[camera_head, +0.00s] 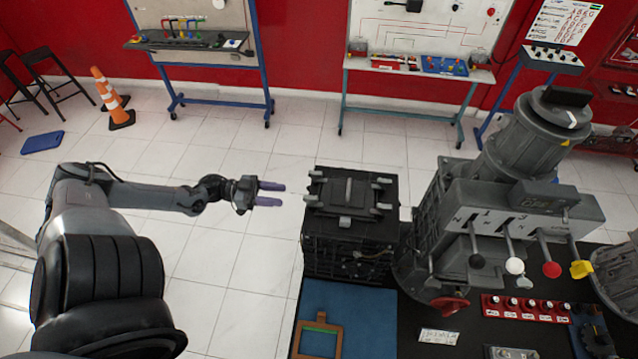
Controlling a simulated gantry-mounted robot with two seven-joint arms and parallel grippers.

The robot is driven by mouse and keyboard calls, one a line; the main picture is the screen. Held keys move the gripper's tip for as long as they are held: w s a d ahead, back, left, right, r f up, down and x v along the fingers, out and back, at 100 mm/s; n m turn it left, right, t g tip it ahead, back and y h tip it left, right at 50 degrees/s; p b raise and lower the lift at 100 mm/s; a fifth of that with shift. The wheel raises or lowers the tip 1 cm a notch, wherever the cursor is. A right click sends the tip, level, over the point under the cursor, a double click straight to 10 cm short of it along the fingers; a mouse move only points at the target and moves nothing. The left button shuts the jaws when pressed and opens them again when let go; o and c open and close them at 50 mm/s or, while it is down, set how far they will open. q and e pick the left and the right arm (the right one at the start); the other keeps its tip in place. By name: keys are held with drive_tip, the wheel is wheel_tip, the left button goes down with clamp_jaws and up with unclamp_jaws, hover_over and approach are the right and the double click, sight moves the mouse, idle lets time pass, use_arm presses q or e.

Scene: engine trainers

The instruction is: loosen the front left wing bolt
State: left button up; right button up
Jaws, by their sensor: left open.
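A black box (350,236) stands on the near bench, left of a large grey machine. Its lid has a raised bar in the middle and small grey bolt-like pieces at the corners. The near left one, the front left wing bolt (311,201), sits at the lid's left edge; it is small and its thread and turn cannot be made out. My left gripper (270,194) is open and empty, left of the box and apart from it, its two purple fingers pointing right toward the lid. My right gripper is not in view.
The grey machine (490,200) with coloured-knob levers stands close right of the box. A blue mat (365,308) with a wooden frame (318,338) lies in front. Open tiled floor lies left; trainer stands and orange cones (112,100) are farther back.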

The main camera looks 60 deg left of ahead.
sight(311, 197)
use_arm(q)
drive_tip(key=x, duration=0.7)
drive_tip(key=r+x, duration=0.1)
drive_tip(key=x, duration=0.2)
drive_tip(key=shift+w+d, duration=0.15)
drive_tip(key=shift+d, duration=0.3)
drive_tip(key=shift+r, duration=0.1)
clamp_jaws()
